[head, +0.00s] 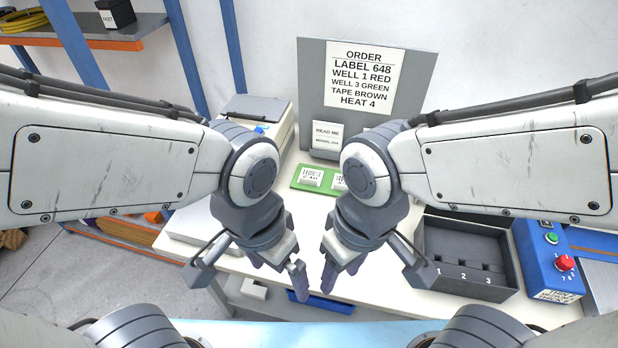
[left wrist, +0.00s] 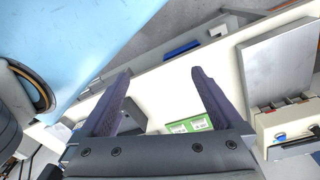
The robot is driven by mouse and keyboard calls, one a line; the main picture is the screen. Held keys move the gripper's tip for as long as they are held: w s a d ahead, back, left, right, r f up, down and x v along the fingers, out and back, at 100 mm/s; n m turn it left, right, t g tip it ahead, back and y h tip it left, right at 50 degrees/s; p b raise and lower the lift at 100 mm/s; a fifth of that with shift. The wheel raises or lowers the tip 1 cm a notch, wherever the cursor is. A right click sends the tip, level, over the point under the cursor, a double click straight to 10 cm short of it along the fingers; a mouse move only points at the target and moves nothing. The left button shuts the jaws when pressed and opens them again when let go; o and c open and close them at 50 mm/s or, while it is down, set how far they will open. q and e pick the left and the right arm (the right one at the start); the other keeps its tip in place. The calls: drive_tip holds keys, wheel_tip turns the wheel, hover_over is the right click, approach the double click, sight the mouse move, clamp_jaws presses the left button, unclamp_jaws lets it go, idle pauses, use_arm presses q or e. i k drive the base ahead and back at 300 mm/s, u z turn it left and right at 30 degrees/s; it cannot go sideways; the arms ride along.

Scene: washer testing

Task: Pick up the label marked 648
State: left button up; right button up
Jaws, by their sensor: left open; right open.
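Two white labels, a left one (head: 311,176) and a right one (head: 341,183), lie on a green mat (head: 299,186) in mid-table in the head view. Their print is too small to tell which is 648; my right arm hides part of the mat. The left wrist view shows part of the green mat (left wrist: 177,127) and a white label (left wrist: 200,124) beyond my gripper's base. My left gripper (head: 279,277) is open and empty, in front of the mat; its spread fingers show in the left wrist view (left wrist: 160,76). My right gripper (head: 342,272) is open and empty beside it.
A grey board with an order sheet (head: 364,77) reading LABEL 648 and a READ ME card (head: 327,135) stands behind the mat. A dark box with wells 1, 2, 3 (head: 425,236) and a blue control box (head: 545,275) stand right. A machine (head: 283,127) stands back left.

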sight(309, 176)
drive_tip(key=u, duration=0.05)
drive_tip(key=k, duration=0.4)
drive_tip(key=u, duration=1)
drive_tip(key=i, duration=1.15)
drive_tip(key=z, duration=0.45)
